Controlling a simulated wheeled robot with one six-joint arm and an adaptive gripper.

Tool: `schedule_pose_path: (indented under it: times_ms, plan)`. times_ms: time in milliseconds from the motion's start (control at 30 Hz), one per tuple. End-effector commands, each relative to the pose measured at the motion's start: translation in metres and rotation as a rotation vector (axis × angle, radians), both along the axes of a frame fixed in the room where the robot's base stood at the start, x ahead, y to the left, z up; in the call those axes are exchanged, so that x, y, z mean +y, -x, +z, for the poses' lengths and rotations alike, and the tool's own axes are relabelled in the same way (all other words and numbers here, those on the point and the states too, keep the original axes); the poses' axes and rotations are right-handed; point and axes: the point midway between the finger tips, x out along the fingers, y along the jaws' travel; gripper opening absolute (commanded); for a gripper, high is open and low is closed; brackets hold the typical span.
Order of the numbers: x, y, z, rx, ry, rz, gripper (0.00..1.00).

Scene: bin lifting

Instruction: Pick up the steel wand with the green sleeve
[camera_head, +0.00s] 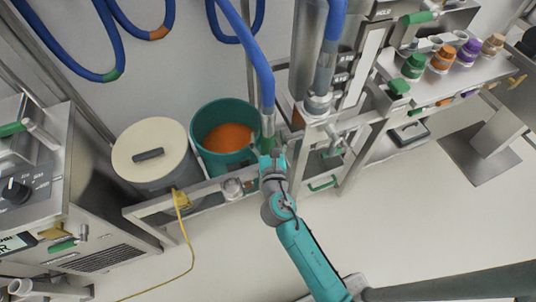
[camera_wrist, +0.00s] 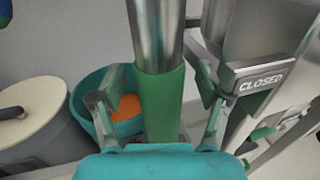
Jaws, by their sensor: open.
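The steel wand with the green sleeve (camera_wrist: 158,105) stands upright in the middle of the wrist view, its bare steel part above the sleeve. In the head view the wand's green sleeve (camera_head: 268,125) shows at the lower end of a blue hose, just above my gripper (camera_head: 270,158). In the wrist view my gripper (camera_wrist: 158,112) is open, with one finger on each side of the sleeve and a visible gap on both sides. The wand's lower end is hidden by my gripper's body.
A teal bin (camera_head: 208,112) with orange contents is just left of the wand. A lidded bin (camera_head: 135,168) stands further left. A steel frame rail (camera_head: 205,190) runs in front of both. Another steel wand (camera_head: 321,82) hangs to the right. The floor at lower right is mostly open.

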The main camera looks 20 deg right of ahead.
Motion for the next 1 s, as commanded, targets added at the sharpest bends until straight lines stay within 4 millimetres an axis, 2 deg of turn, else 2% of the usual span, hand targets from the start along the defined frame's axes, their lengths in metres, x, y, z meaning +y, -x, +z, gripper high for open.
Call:
schedule_pose_path:
  times_ms: [300, 367, 600, 633, 867, 1000]
  plan:
    - [-0.001, -0.006, 0.0, 0.0, 0.0, 0.001, 0.76]
    - [-0.001, -0.005, 0.0, 0.0, 0.0, 0.001, 0.64]
    - [-0.001, -0.005, 0.0, 0.0, 0.0, 0.001, 0.04]
    - [-0.001, -0.005, 0.0, 0.0, -0.001, 0.001, 0.0]
    - [-0.001, -0.006, 0.002, -0.002, 0.0, 0.001, 0.0]
    - [-0.001, -0.006, 0.01, -0.004, -0.001, 0.0, 0.0]
